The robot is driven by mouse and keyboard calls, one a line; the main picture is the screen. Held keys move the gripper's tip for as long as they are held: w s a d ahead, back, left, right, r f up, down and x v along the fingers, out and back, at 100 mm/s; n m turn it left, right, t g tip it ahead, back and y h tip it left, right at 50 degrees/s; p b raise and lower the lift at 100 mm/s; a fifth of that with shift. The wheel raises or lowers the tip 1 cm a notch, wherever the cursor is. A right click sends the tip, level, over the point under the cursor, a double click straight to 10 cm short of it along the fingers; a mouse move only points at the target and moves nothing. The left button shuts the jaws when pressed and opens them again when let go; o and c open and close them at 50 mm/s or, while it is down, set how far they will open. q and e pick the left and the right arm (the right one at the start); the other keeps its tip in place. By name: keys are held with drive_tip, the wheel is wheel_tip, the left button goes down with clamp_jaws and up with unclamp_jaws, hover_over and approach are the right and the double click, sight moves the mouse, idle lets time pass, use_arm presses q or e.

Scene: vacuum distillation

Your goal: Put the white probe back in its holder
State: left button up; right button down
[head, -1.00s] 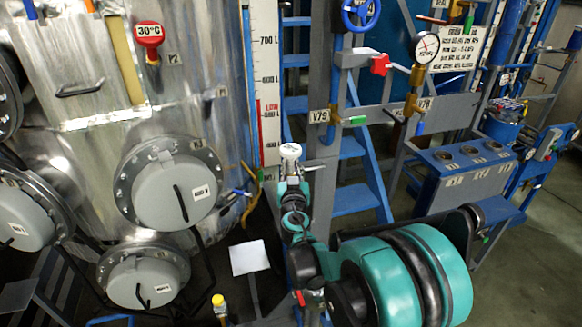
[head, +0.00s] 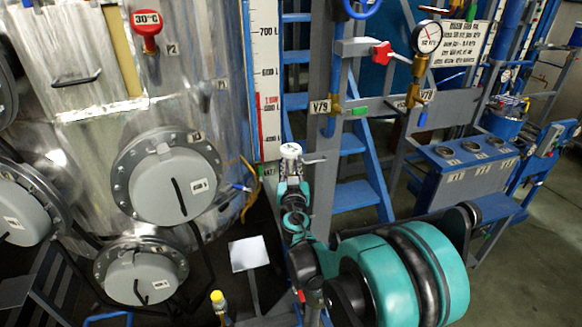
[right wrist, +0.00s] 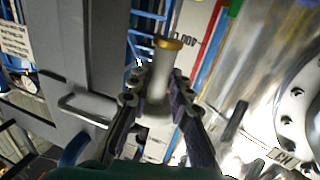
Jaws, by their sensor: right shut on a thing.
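The white probe (head: 290,150) is a short pale cylinder, held upright at the end of my right arm in the head view. My right gripper (head: 291,172) is shut on it. In the right wrist view, the probe (right wrist: 160,78) stands between the two dark fingers of the gripper (right wrist: 156,92), with a gold-orange rim at its far end. The fingers hide part of its sides. I cannot make out its holder with certainty. My left gripper is not in view.
A grey post (head: 322,130) with a handle (head: 314,160) stands close to the right of the probe. A steel tank (head: 90,120) with round covers fills the left. A pressure gauge (head: 427,37), blue ladder (head: 352,144) and three-holed blue panel (head: 465,160) lie to the right.

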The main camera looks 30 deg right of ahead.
drive_tip(key=shift+f+b, duration=1.65)
drive_tip(key=shift+f, duration=0.3)
drive_tip(key=c, duration=1.3)
unclamp_jaws()
drive_tip(key=v, duration=1.2)
